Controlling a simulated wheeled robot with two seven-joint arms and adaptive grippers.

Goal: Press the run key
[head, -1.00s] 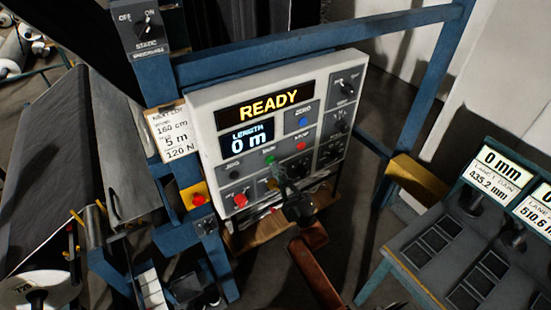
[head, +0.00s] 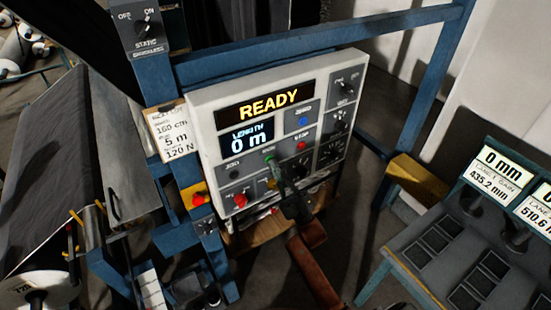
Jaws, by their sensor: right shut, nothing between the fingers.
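The run key is a small green button (head: 270,158) on the white control panel (head: 206,130), below the length display. The panel's upper screen (head: 265,104) reads READY and the length display (head: 247,138) reads 0 m. My right gripper (head: 279,172) is shut and empty. Its fingertips are right at the green key and overlap its lower right edge in the head view. I cannot tell whether they touch it. My left gripper is not in view.
A red stop key (head: 301,146) and a blue zero key (head: 303,121) lie close by on the panel. Red buttons sit at the panel's lower left (head: 240,200) and on a yellow box (head: 198,199). A blue frame (head: 420,110) surrounds the panel.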

